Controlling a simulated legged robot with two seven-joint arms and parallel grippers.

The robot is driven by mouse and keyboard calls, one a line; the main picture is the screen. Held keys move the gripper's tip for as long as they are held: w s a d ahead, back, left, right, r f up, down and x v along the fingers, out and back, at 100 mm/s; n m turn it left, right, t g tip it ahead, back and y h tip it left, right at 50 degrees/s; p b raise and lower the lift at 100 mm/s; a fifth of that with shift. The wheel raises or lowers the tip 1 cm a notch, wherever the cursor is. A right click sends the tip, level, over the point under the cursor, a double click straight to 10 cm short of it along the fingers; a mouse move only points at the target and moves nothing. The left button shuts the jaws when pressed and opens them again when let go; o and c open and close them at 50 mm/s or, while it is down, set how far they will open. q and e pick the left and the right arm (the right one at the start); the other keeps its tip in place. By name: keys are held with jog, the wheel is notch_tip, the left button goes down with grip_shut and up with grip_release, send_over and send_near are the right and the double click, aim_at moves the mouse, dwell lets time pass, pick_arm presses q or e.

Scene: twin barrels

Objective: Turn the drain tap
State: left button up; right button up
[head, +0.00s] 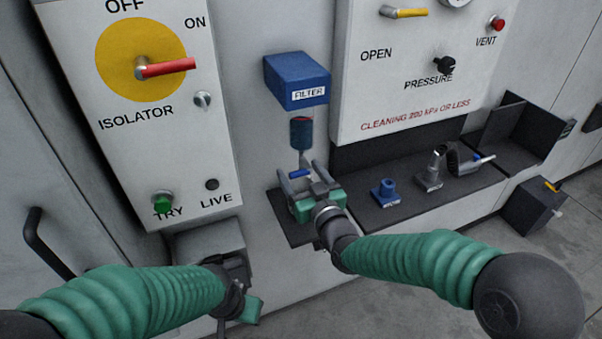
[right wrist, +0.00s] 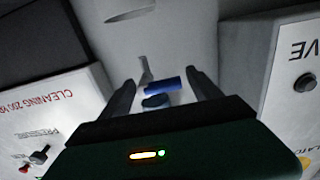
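The drain tap has a small blue handle (head: 300,173) on a thin metal pipe under the dark filter bowl (head: 301,133). My right gripper (head: 303,174) is open at the tap, with one finger on each side of it. In the right wrist view, the blue handle (right wrist: 169,85) shows between the spread fingers (right wrist: 162,80), apart from both. A dull blue round part (right wrist: 155,101) sits close to the handle, partly hidden by the gripper body. My left gripper (head: 245,296) hangs low below the isolator panel; its fingers are not clear.
The blue filter box (head: 297,80) is on the wall above the tap. The isolator panel (head: 155,110) is left, the pressure panel (head: 400,70) right. A dark shelf (head: 400,205) runs under it, holding a blue fitting (head: 385,193) and a metal fitting (head: 432,172).

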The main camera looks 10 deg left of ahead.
jog(key=shift+a, duration=0.25)
jog(key=c, duration=1)
jog(key=m, duration=0.3)
jog(key=shift+r+m, duration=0.3)
jog(key=shift+r, duration=0.05)
jog(key=shift+w+d+r+m, duration=0.1)
jog(key=shift+r+m, duration=0.1)
jog(key=shift+m, duration=0.65)
jog(key=shift+d+r+m, duration=0.1)
jog(key=shift+r+m, duration=0.05)
jog(key=shift+m, duration=0.7)
jog(key=o, duration=1.3)
